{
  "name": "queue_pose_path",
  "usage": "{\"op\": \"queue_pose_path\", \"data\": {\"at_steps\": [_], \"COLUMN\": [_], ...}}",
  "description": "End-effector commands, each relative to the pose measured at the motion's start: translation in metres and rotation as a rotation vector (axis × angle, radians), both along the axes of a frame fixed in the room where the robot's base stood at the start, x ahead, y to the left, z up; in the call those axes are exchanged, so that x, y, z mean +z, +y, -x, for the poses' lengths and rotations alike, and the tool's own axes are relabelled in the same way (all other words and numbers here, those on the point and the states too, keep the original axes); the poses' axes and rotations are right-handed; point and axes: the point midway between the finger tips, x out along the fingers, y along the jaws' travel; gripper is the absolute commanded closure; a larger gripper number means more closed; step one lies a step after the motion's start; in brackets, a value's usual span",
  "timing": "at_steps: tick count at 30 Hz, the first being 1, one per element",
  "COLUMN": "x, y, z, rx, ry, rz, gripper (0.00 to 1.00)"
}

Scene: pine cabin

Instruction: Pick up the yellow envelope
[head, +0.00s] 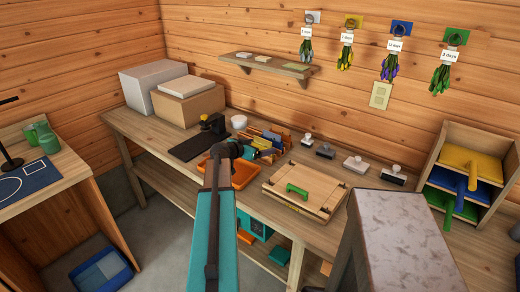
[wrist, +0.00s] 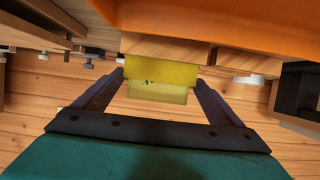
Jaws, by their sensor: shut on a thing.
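The yellow envelope (wrist: 160,74) is in the wrist view, a flat yellow piece with a small dark mark and a paler lower part. My gripper (wrist: 161,78) is shut on it, with one dark finger at each side edge. In the head view my teal arm reaches over the workbench towards the orange tray (head: 245,176). The arm hides part of the tray, and I cannot make out the envelope or fingertips there. The orange tray also fills the top of the wrist view (wrist: 220,22).
The workbench (head: 330,232) carries a wooden press board (head: 318,190) with a green handle, several stamps, and boxes (head: 190,98) at the left. A sorter with yellow, blue and green trays (head: 470,160) stands at the right. A grey-topped block (head: 405,235) is in the near right.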

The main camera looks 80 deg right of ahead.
Motion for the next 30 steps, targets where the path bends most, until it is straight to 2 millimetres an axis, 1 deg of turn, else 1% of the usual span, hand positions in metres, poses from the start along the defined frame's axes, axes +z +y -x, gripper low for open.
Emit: {"op": "queue_pose_path", "data": {"at_steps": [8,21,24,30], "x": [0.019,0.072,0.082,0.095], "y": [0.000,0.000,0.000,0.000], "z": [0.000,0.000,0.000,0.000], "rx": [-0.002,-0.001,-0.001,0.000], "ry": [-0.001,-0.001,0.000,0.000], "rz": [0.002,0.003,0.001,0.001], "gripper": [0.31,0.31,0.31,0.31]}}
